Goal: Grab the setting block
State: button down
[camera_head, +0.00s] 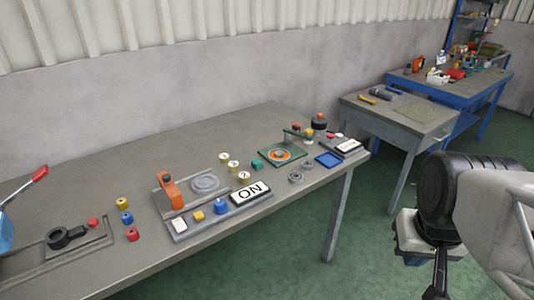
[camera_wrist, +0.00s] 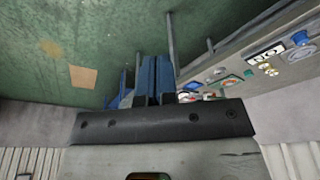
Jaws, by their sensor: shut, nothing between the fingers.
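I cannot tell for certain which piece is the setting block. A small teal-green block (camera_head: 257,164) sits on the main table, left of a green plate with an orange ring (camera_head: 282,154). A small yellow block (camera_head: 198,216) sits on the grey panel at the front. My gripper shows in the wrist view (camera_wrist: 153,78) with its two dark blue fingers together and nothing between them. In the head view, my arm is at the right, off the table and well apart from these blocks; the fingertips there are hard to make out.
The ON sign (camera_head: 250,193), brass cylinders (camera_head: 233,166), blue tray (camera_head: 328,159), bearing rings (camera_head: 296,177) and orange-handled clamp (camera_head: 172,190) crowd the table (camera_head: 130,165). A side table (camera_head: 397,112) and blue bench (camera_head: 450,83) stand behind. The table's back left is clear.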

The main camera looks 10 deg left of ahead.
jog(key=c, duration=0.6)
grip_release()
jog(key=w+a+f+m+t+y, duration=0.1)
jog(key=w+a+m+y, duration=0.25)
jog(key=w+a, duration=0.55)
jog(key=w+a+f+m+y, duration=0.25)
jog(key=w+a+m, duration=0.3)
jog(key=w, duration=0.65)
jog(key=w+a+m+t+y, duration=0.1)
jog(key=w+a+m+y, duration=0.3)
jog(key=w+a, duration=0.55)
jog(key=w+a+f+m+t, duration=0.1)
jog(key=w+a+f+m, duration=0.1)
jog(key=w+f+m, duration=0.35)
jog(key=w+a+f+m+t, duration=0.2)
jog(key=w+a+f, duration=0.1)
jog(key=w, duration=0.5)
jog(key=m+t, duration=0.2)
jog(key=m, duration=0.4)
send_near(257, 165)
jog(key=w, duration=0.1)
jog(key=w+a, duration=0.1)
jog(key=w, duration=0.1)
jog(key=shift+w+a+f, duration=0.1)
jog(key=shift+f, duration=0.1)
